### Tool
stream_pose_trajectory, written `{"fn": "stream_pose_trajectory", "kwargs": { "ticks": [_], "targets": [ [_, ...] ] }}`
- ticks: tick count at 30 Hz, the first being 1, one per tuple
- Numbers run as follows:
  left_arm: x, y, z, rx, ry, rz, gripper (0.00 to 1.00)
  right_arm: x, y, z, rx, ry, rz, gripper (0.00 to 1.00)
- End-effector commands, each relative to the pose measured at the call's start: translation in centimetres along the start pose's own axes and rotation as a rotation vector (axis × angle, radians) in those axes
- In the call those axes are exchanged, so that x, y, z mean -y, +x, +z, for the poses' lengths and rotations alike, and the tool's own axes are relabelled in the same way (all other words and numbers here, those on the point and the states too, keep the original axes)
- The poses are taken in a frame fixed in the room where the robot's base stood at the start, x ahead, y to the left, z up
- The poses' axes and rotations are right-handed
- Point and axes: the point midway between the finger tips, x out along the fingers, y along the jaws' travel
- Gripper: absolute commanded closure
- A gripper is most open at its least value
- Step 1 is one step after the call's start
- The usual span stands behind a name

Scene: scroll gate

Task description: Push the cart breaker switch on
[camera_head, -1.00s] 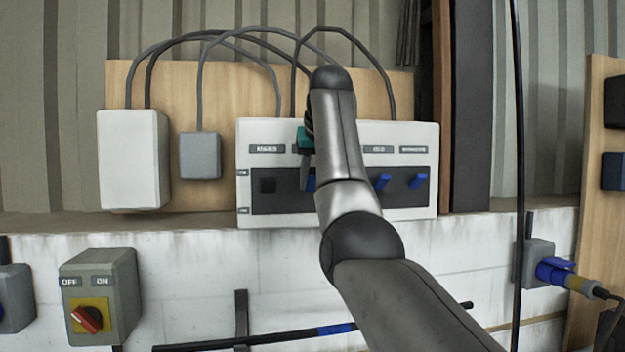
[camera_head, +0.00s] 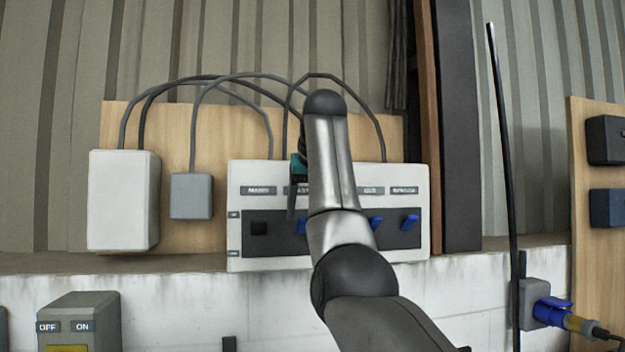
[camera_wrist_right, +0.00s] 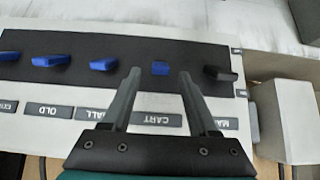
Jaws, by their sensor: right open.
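The breaker panel (camera_head: 330,261) is a white box with a dark strip of switches on the wall. The cart switch is a blue lever (camera_wrist_right: 160,69) in line with the CART label (camera_wrist_right: 157,118) in the right wrist view, where the panel looks upside down. In the head view a blue lever (camera_head: 302,226) shows partly behind my arm. My right gripper (camera_wrist_right: 159,74) is open and empty, its two fingers apart on either side of the cart lever in the picture. Whether they touch the panel I cannot tell. My left gripper is out of view.
A black mains switch (camera_wrist_right: 219,73) is beside the cart lever. More blue levers (camera_wrist_right: 104,64) line the other side. A white box (camera_head: 123,202) and a small grey box (camera_head: 191,196) hang left of the panel, with cables above. A dark post (camera_head: 461,130) stands right.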

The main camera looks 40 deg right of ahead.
Motion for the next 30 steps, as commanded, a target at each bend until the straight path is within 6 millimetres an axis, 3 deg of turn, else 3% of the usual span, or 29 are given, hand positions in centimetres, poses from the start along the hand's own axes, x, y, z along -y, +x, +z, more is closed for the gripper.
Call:
{"fn": "stream_pose_trajectory", "kwargs": {
  "ticks": [5, 12, 18, 24, 30],
  "targets": [
    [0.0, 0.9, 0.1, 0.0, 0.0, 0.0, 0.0, 0.1, -4.4, 0.0, -0.006, -0.001, -0.002, 0.4],
    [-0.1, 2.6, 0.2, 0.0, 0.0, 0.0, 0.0, 0.1, -6.6, 0.2, -0.002, -0.001, -0.002, 0.4],
    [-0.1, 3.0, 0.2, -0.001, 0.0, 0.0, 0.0, 0.1, -9.5, 0.1, -0.002, -0.002, -0.002, 0.4],
    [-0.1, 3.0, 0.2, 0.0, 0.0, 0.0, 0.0, 0.0, -11.3, 0.0, 0.0, 0.0, 0.0, 0.4],
    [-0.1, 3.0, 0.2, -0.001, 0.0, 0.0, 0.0, 0.0, -11.7, 0.0, 0.001, -0.001, 0.001, 0.4]
  ]
}}
